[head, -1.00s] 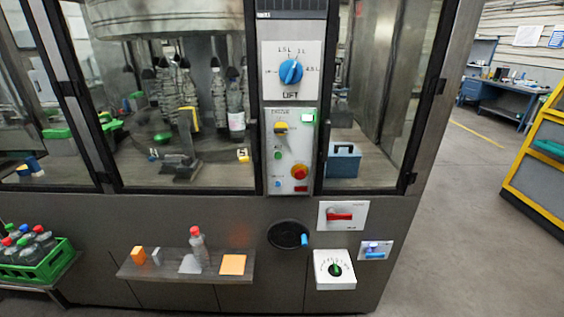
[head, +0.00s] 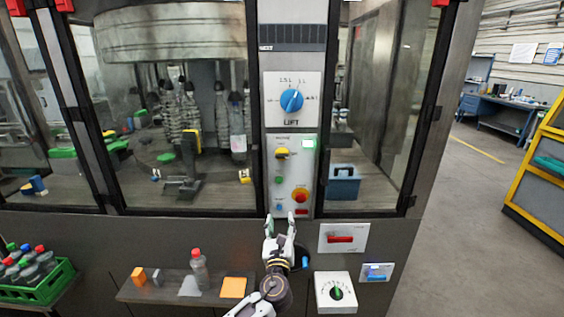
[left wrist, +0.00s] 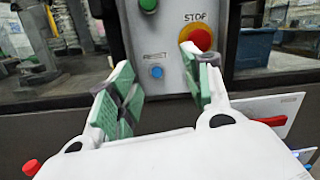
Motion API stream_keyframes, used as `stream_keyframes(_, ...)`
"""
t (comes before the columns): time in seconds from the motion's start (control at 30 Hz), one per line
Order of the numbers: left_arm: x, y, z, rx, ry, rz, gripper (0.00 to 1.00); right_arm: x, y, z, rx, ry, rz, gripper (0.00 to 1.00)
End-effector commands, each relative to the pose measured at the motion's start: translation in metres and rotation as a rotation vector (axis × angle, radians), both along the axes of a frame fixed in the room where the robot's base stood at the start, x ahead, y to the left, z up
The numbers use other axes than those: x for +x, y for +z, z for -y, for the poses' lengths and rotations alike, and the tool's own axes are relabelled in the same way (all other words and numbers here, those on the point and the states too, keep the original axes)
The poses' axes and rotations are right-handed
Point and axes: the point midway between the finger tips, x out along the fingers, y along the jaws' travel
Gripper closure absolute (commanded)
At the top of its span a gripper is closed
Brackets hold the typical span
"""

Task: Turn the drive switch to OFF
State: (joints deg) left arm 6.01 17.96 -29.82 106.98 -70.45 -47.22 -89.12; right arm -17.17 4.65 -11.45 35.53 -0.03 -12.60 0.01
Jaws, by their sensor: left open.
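The control panel (head: 309,172) stands upright on the machine's front column. It carries a yellow selector (head: 282,154), a green button (head: 278,180), a blue button (head: 279,207) and a red STOP knob (head: 299,195) on yellow. A red-handled switch (head: 340,239), handle lying level, sits on a white plate lower right. The labels are too small to tell which one is the drive switch. My left gripper (head: 280,217) is open and empty, just below the panel. In the left wrist view its spread fingers (left wrist: 158,65) frame the blue button (left wrist: 157,72); the STOP knob (left wrist: 197,38) is behind the right finger.
A blue LIFT dial (head: 291,100) is above the panel. A white box with a green-pointer dial (head: 337,293) and a blue-handled switch (head: 377,272) are lower right. A shelf (head: 170,290) with a bottle (head: 199,270) juts out left of my arm. Open floor lies right.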

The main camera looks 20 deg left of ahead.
Motion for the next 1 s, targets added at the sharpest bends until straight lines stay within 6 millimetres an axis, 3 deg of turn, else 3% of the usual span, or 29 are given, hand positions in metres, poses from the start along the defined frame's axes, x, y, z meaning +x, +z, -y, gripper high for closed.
stream_keyframes(0.03, -0.005, 0.031, 0.004, 0.048, 0.008, 0.044, 0.51, 0.000, 0.003, -0.003, 0.003, -0.001, -0.001, 1.00)
stream_keyframes(0.1, -0.013, 0.065, 0.008, 0.112, 0.028, 0.095, 0.51, 0.000, 0.005, -0.006, 0.006, -0.001, 0.000, 1.00)
stream_keyframes(0.2, -0.024, 0.101, 0.012, 0.180, 0.054, 0.151, 0.51, 0.000, 0.007, -0.008, 0.009, -0.001, -0.001, 1.00)
stream_keyframes(0.3, -0.032, 0.122, 0.014, 0.221, 0.074, 0.183, 0.51, 0.000, 0.008, -0.008, 0.008, -0.001, -0.001, 1.00)
stream_keyframes(0.43, -0.036, 0.131, 0.014, 0.239, 0.083, 0.198, 0.51, 0.000, 0.008, -0.006, 0.006, 0.000, 0.000, 1.00)
stream_keyframes(1.0, -0.027, 0.135, 0.012, 0.237, 0.083, 0.197, 0.51, -0.001, 0.011, 0.002, -0.002, 0.000, -0.001, 1.00)
